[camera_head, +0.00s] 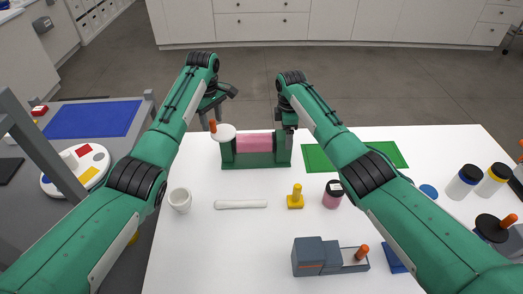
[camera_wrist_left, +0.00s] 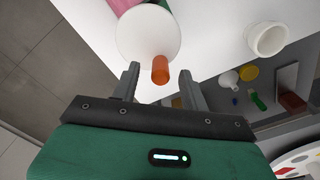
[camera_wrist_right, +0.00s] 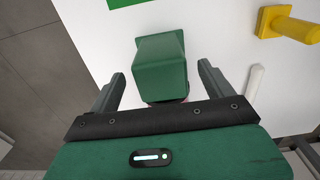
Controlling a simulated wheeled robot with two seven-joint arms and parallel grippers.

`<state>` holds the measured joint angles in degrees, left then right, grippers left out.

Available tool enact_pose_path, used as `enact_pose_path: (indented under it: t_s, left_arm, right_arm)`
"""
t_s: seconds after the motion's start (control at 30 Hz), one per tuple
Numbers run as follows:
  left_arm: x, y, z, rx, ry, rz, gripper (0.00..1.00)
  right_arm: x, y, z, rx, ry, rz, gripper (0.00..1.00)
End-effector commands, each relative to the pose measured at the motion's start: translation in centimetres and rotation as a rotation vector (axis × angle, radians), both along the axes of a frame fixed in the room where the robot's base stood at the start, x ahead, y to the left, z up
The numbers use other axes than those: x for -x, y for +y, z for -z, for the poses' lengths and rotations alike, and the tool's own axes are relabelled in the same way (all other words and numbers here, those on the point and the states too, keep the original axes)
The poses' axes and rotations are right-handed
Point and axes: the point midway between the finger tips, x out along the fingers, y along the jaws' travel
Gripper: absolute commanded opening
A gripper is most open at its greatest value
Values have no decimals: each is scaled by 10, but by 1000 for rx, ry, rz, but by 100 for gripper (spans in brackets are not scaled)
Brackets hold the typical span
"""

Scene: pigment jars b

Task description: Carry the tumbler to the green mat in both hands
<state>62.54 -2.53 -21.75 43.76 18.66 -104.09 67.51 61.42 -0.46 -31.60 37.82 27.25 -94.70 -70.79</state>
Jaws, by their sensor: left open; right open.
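The tumbler stands on the white table, with a pink drum (camera_head: 254,143) between the uprights of a green base (camera_head: 258,163). A white disc (camera_head: 225,133) with an orange crank handle (camera_head: 213,126) is at its left end. My left gripper (camera_head: 212,117) is open at that end; in the left wrist view the orange handle (camera_wrist_left: 160,70) lies between its fingertips. My right gripper (camera_wrist_right: 161,80) is open at the right end, its fingers on either side of a green end post (camera_wrist_right: 162,60); contact is unclear. The green mat (camera_head: 316,157) lies flat to the right, partly behind my right arm.
In front of the tumbler are a white cup (camera_head: 180,200), a white rod (camera_head: 240,204), a yellow piece (camera_head: 296,199) and a pink jar (camera_head: 333,194). A grey box (camera_head: 309,256) stands nearer. Jars (camera_head: 463,182) stand at the right. The mat's visible surface is bare.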

Motion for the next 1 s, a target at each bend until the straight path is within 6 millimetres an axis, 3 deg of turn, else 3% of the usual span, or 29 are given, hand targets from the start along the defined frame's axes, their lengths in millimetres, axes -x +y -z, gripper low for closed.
enact_pose_path:
  t_s: [0.2,0.57,0.8,0.97,1.0]
  left_arm:
    - [0,0,22,-1,-1,0,45]
    - [0,0,27,-1,-1,0,45]
    - [0,0,26,0,-1,0,2]
    - [0,0,26,0,-1,0,0]
    - [0,0,26,0,-1,0,0]
  right_arm:
    - [0,0,23,0,2,0,84]
    - [0,0,27,0,0,0,84]
    - [0,0,27,-1,0,0,40]
    - [0,0,27,-1,0,0,10]
    - [0,0,27,-1,0,0,10]
